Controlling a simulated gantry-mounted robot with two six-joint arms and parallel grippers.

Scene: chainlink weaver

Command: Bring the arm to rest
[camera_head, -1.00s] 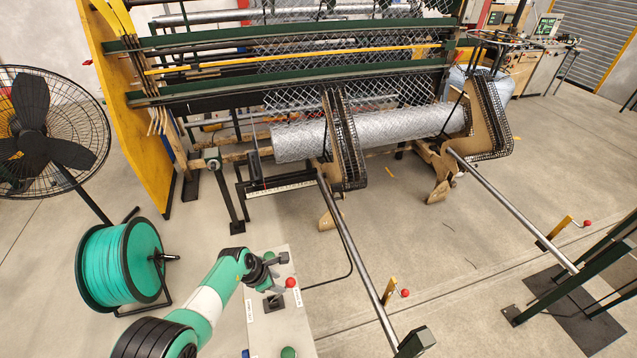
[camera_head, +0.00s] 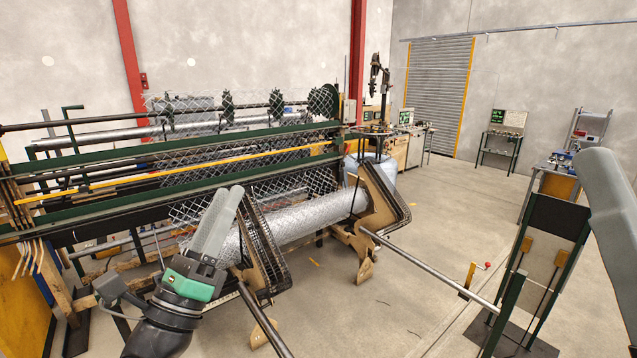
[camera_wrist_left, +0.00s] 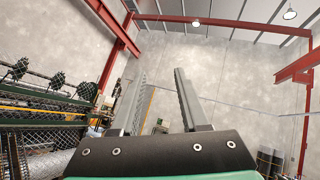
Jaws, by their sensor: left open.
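My left gripper (camera_head: 220,222) shows in the camera_head view at the lower left middle, raised and pointing up. Its grey fingers stand above a green and black wrist, in front of the mesh weaving machine (camera_head: 180,155). In the left wrist view its two fingers (camera_wrist_left: 160,95) stand apart with nothing between them, and the wall and ceiling lie beyond. The gripper appears empty. My right gripper does not show clearly in either view.
A roll of wire mesh (camera_head: 300,219) lies behind the left gripper. Metal rails (camera_head: 430,268) run across the floor, and a dark green stand (camera_head: 545,222) is at the right. A grey rounded shape (camera_head: 606,195) fills the right edge. Open floor (camera_head: 440,200) lies between.

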